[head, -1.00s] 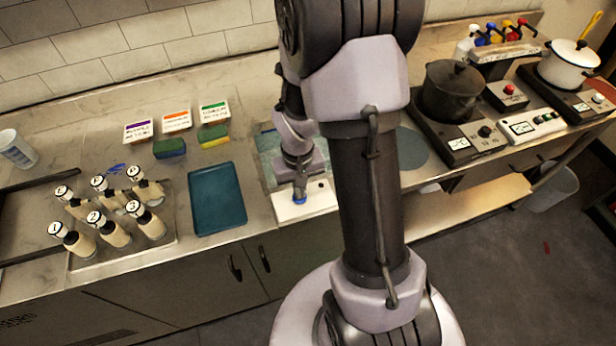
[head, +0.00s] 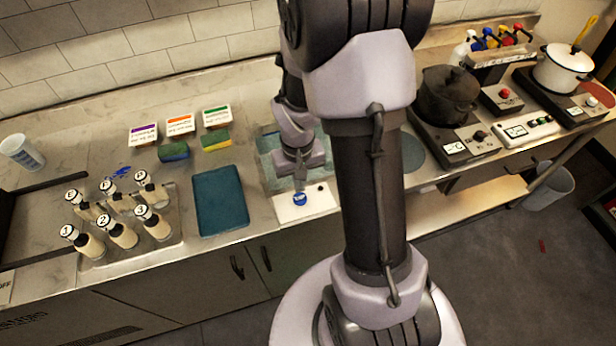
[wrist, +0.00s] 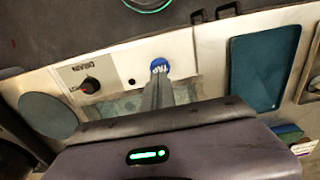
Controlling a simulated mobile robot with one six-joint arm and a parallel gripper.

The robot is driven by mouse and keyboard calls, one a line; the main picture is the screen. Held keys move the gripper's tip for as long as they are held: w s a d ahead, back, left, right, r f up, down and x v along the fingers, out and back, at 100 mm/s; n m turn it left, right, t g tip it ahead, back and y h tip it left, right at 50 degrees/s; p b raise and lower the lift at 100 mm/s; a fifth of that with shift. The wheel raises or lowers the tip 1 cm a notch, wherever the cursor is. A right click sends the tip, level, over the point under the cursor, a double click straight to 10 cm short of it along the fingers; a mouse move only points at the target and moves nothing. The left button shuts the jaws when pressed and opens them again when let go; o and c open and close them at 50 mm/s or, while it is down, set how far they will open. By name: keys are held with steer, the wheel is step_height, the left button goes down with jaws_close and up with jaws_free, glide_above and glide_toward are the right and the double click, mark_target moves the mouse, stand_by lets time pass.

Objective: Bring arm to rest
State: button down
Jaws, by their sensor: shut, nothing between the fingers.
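My gripper (head: 300,184) is shut and empty, pointing down over the front white panel of the sink-like unit. In the wrist view its closed grey fingers (wrist: 158,82) end close to a round blue button (wrist: 160,66) with white marking. The button also shows in the head view (head: 300,199), just below the fingertips; whether they touch I cannot tell. My arm is stretched out over the counter and hides part of the unit behind it.
A red-marked dial (wrist: 90,86) sits on the same panel. A teal tray (head: 220,200) lies just left of the unit, with a rack of several numbered bottles (head: 118,232) beyond it. A black pot (head: 447,94) stands on a burner to the right.

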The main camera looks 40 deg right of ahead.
steer(key=s+a+r+t+b, duration=0.25)
steer(key=a+r+b, duration=0.4)
steer(key=r, duration=0.35)
steer(key=s+a+r+m+t+y+b, duration=0.1)
steer(key=s+a+r+t+y+b, duration=0.1)
steer(key=s+a+r, duration=0.3)
steer(key=s+a+t+b, duration=0.1)
steer(key=s+a, duration=0.2)
steer(key=shift+s+b, duration=0.3)
steer(key=shift+s, duration=0.1)
